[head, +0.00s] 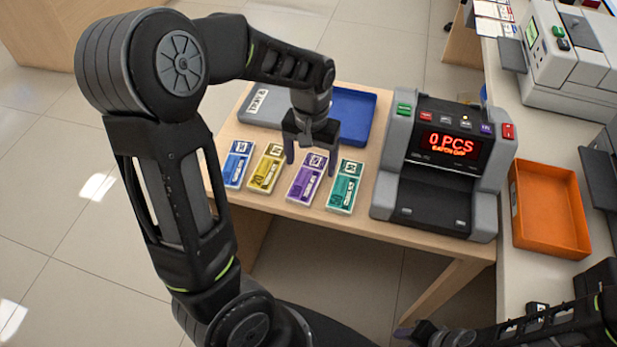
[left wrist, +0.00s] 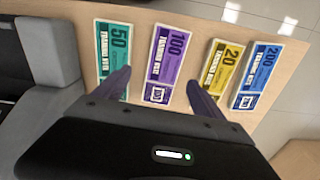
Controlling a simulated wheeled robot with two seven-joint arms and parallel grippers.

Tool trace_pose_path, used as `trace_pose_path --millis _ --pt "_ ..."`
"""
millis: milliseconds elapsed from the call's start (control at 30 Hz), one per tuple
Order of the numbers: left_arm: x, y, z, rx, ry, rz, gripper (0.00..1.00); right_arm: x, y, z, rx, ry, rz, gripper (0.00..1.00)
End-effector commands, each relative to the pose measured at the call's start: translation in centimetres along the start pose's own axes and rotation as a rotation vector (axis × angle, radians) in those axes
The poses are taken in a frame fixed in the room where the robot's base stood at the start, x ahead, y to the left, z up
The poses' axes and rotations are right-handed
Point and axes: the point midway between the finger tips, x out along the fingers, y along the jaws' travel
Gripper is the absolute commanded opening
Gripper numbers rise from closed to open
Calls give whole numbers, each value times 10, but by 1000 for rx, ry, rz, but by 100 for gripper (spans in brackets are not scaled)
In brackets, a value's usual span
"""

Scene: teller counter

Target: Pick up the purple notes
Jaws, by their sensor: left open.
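The purple notes (head: 306,180) lie flat on the wooden table, third from the left in a row of note bundles. They also show in the left wrist view (left wrist: 167,60), with "100" printed on them. My left gripper (head: 310,160) is open and empty, pointing down just above the purple notes. In the left wrist view its fingertips (left wrist: 158,80) stand apart on either side of the purple bundle, with the teal and yellow bundles beyond them. My right gripper (head: 415,332) is partly visible low at the right, and its jaws are unclear.
Yellow notes (head: 266,174) and blue notes (head: 237,167) lie left of the purple ones, teal notes (head: 345,187) right. Behind are a grey tray (head: 262,112) and a blue tray (head: 354,112). A counting machine (head: 445,165) reading "0 PCS" and an orange tray (head: 548,210) stand right.

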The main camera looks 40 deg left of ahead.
Motion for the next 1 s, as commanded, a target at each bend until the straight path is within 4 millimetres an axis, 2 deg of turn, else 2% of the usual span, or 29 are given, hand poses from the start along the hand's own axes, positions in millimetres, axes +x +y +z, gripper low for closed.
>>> trace_pose_path --millis 167,533,1000 --pt "4 -1 0 0 -2 -1 80 -1 0 0 0 0 0 36" --pt "50 -6 0 1 -3 -1 80 -3 -1 0 0 0 0 36" --pt "52 -6 -1 0 0 0 80 -3 -1 0 0 0 0 36"
